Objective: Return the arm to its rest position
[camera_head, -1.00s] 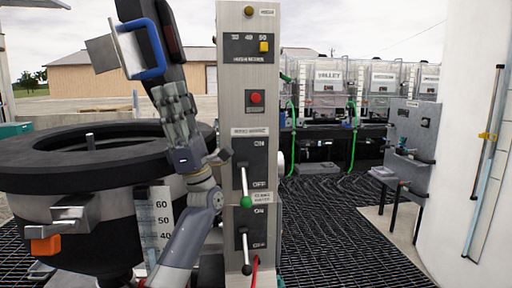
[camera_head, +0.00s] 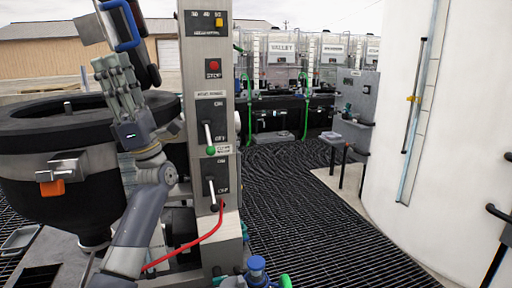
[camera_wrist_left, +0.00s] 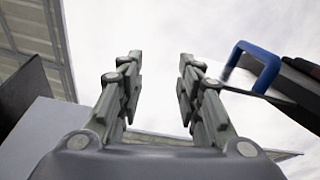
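My left arm comes up from the bottom left in the head view. My left gripper (camera_head: 112,62) points upward in front of the round black-rimmed vessel (camera_head: 90,117), left of the grey control column (camera_head: 195,165). A visible gap separates it from the column. In the left wrist view the two fingers of my left gripper (camera_wrist_left: 160,62) stand apart with only sky between them, so it is open and empty. My right gripper is in neither view.
The column carries a red stop button (camera_head: 213,66), an upper lever with a green knob (camera_head: 211,150) and a lower lever (camera_head: 213,195). A blue handle (camera_head: 133,22) is above my gripper. A white wall (camera_head: 400,190) stands right. Grated floor (camera_head: 300,210) between is clear.

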